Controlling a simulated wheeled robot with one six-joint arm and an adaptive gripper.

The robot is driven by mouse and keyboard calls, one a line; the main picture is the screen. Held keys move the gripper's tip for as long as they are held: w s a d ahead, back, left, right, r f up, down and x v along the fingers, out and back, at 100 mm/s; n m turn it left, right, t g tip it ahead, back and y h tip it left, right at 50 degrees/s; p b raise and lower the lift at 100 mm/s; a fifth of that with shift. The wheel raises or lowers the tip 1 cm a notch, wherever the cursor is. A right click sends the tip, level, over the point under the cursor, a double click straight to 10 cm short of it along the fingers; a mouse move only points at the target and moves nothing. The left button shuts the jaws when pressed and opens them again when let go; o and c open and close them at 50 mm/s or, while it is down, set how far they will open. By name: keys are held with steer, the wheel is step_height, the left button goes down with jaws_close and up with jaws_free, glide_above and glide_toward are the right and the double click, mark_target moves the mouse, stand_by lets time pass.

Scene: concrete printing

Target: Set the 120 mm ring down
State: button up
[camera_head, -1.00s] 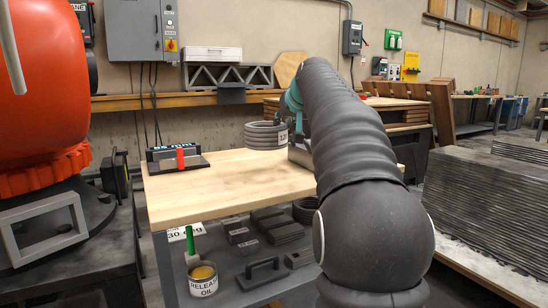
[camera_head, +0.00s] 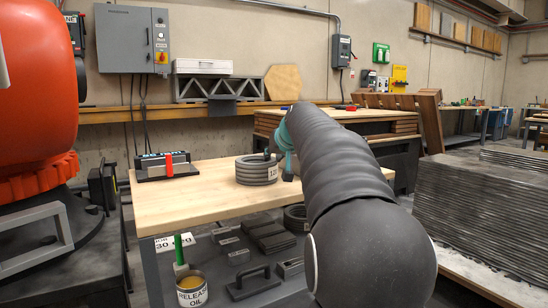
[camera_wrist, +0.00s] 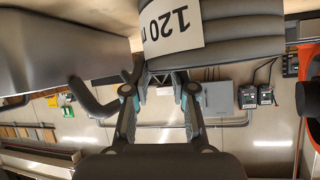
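The 120 mm ring (camera_head: 257,170) is a grey ribbed ring with a white label. In the head view it appears upright over the wooden table top (camera_head: 200,199), at or very near its surface; I cannot tell whether it touches. My gripper (camera_head: 277,161) is at the ring's right side, with one finger seeming to reach into its opening and the other outside. The fingertip contact is partly hidden.
A box-shaped tool with a red part (camera_head: 168,166) stands at the table's back left. The front left of the table is clear. A large smooth grey object (camera_wrist: 62,45) and a dark curved handle (camera_wrist: 95,106) are close left of the ring in the wrist view.

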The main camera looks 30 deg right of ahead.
steer(key=o, duration=0.4)
steer(key=shift+c, duration=0.2)
steer(key=shift+s+r, duration=0.1)
steer(key=v, duration=1.2)
steer(key=s+a+f+n+g+y, duration=0.2)
steer(key=s+a+f+g, duration=0.2)
steer(key=s+a+f, duration=1.6)
steer(key=s+a+f+n+g, duration=0.1)
steer(key=s+a+f, duration=0.1)
steer(key=s+f, duration=0.6)
step_height(320, 180, down, 4)
steer(key=shift+s+a+f+g, duration=0.1)
steer(key=shift+s+a+g, duration=0.05)
steer(key=shift+s+g, duration=0.2)
